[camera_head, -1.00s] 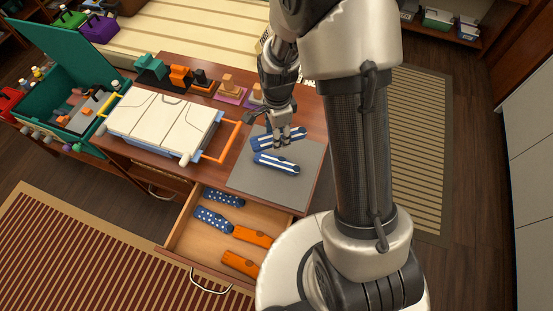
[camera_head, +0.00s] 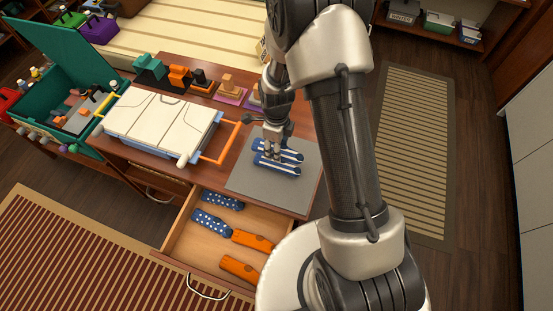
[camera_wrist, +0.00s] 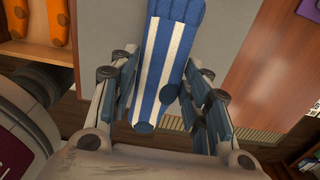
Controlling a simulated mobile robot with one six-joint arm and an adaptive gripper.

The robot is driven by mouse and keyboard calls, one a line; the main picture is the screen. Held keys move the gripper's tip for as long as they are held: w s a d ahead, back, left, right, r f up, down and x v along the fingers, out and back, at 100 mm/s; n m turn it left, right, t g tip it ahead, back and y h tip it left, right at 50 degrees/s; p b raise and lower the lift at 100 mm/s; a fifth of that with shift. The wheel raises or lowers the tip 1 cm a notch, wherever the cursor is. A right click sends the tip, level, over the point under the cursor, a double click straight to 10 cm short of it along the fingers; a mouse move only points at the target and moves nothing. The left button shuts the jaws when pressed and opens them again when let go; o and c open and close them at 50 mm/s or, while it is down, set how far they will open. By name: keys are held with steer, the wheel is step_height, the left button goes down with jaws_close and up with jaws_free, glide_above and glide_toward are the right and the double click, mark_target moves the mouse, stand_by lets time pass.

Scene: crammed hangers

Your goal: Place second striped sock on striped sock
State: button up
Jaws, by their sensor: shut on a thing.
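Two blue-and-white striped socks lie on the grey mat (camera_head: 245,178). The lower striped sock (camera_head: 281,167) is nearer the mat's front. The upper striped sock (camera_head: 291,155) is close along its far side, almost parallel, and seems to overlap it in this view. My gripper (camera_head: 271,153) points down at their left part and is shut on the upper sock. In the wrist view one striped sock (camera_wrist: 163,65) runs between the fingers; the other cannot be told apart there. The fingers hide part of the socks, so their exact contact is unclear.
An open drawer (camera_head: 178,237) below the mat holds dotted blue socks (camera_head: 212,222) and orange socks (camera_head: 252,240). A white case (camera_head: 160,125) with an orange handle (camera_head: 228,143) stands left of the mat. Stacked blocks (camera_head: 180,78) line the table's back. The mat's front is clear.

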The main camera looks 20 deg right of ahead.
steer(key=shift+f+b, duration=0.75)
steer(key=shift+f, duration=2.55)
steer(key=shift+f, duration=0.2)
steer(key=o, duration=0.9)
steer(key=shift+r, duration=0.15)
